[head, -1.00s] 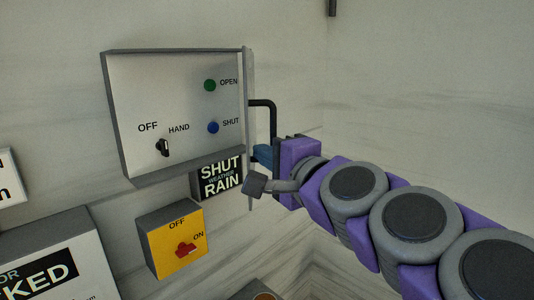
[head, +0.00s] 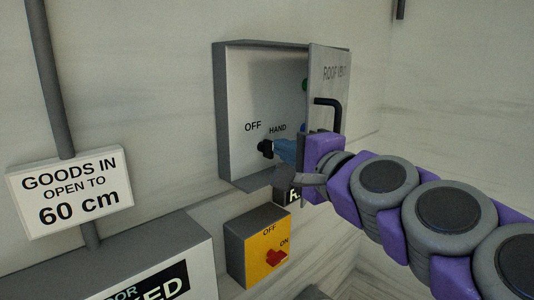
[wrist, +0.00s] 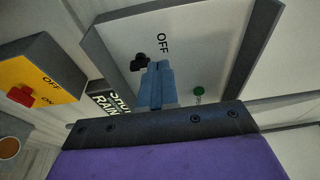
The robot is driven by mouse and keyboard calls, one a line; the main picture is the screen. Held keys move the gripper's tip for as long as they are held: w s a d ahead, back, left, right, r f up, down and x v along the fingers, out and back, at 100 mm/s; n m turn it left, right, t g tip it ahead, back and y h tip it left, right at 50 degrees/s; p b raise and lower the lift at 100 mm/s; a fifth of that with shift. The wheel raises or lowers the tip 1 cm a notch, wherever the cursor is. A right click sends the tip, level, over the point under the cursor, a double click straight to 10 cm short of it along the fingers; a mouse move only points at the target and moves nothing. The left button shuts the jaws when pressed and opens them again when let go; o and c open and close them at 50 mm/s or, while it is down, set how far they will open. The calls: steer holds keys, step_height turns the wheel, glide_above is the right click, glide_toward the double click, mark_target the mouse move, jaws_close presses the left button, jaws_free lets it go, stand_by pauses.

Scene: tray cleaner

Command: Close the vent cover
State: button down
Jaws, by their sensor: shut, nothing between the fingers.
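The vent cover (head: 329,75), a pale hinged panel lettered for the roof vent with a bent black handle (head: 338,108), stands partly open at the right of the grey control box (head: 221,115). It hides the right part of the box's face. My gripper (head: 279,150) is shut and empty, with its blue fingers left of the handle, by the lower part of the box. In the wrist view, the shut fingers (wrist: 158,68) appear close to the black selector knob (wrist: 140,62). I cannot tell whether they touch the knob or the cover.
The black selector knob (head: 265,149) and part of the green button (head: 304,85) show in the box. A yellow switch box (head: 245,250) with a red switch is below. A goods sign (head: 70,190) on a pole and a grey box (head: 150,262) are at left.

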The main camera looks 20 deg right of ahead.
steer(key=shift+w+f, duration=0.1)
steer(key=shift+w, duration=0.2)
steer(key=shift+a, duration=0.35)
steer(key=shift+a, duration=0.25)
steer(key=shift+d, duration=0.3)
